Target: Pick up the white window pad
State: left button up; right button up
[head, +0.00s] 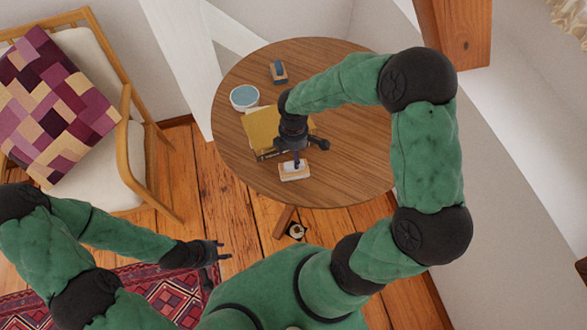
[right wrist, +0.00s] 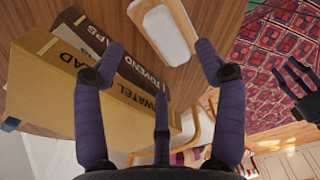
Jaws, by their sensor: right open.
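The white window pad (head: 295,172) lies on the round wooden table near its front edge. It has a white face and a light wooden rim, and it also shows at the top of the right wrist view (right wrist: 166,34). My right gripper (head: 295,152) is open and empty above the table, just behind and over the pad, with one finger partly covering it. In the right wrist view its purple-padded fingers (right wrist: 160,62) are spread, with the pad beyond them. My left gripper (head: 222,250) is open and empty, low over the floor to the left of the table.
Stacked yellow-brown books (head: 262,130) lie beside the right gripper, close to the pad. A blue-topped bowl (head: 244,97) and a blue pad on a wooden base (head: 279,72) stand farther back on the table (head: 345,180). A cushioned armchair (head: 95,55) stands at left.

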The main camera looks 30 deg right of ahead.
aim_at(293, 162)
jog(key=shift+f, duration=0.5)
jog(key=shift+s+f+b, duration=0.2)
jog(key=shift+f+b, duration=1.05)
jog(key=shift+f, duration=1.35)
jog(key=shift+a, duration=0.1)
jog(key=c, duration=1.3)
